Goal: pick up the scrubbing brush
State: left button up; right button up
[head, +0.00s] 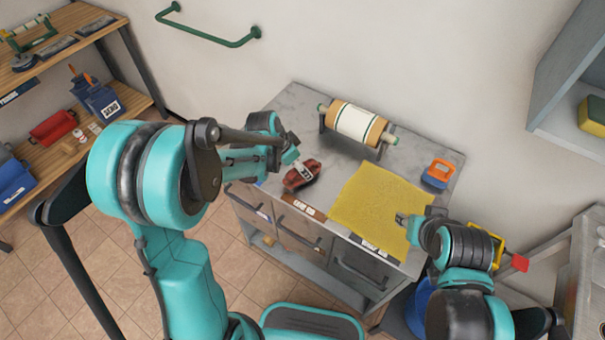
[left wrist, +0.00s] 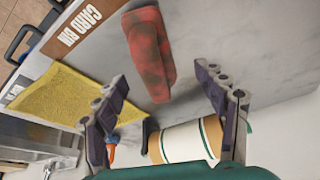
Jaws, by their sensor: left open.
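An item with an orange loop handle on a blue base (head: 438,173), shaped like a scrubbing brush, stands at the right end of the grey cabinet top. It shows partly behind a finger in the left wrist view (left wrist: 111,152). A mottled red and black block (head: 302,176) lies near the front left; in the left wrist view (left wrist: 149,52) it lies beyond my fingertips. My left gripper (head: 296,165) is open and empty, over the cabinet top by this block; its spread fingers show in the left wrist view (left wrist: 165,88). My right gripper (head: 402,219) is over the yellow mat's right edge.
The yellow mat (head: 375,205) covers the cabinet's middle right. A paper roll on a holder (head: 356,122) stands at the back. Drawers with handles (head: 300,240) face the front. A wooden shelf (head: 60,130) stands left. The back left of the top (head: 300,105) is clear.

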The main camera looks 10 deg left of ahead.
pick_arm(q)
jog(key=b+x, duration=0.1)
jog(key=x, duration=0.1)
jog(key=d+b+x, duration=0.1)
jog(key=x, duration=0.2)
jog(key=shift+w+f, duration=0.1)
jog(key=shift+f, duration=0.05)
jog(key=shift+c, duration=0.5)
jog(key=c, duration=1.2)
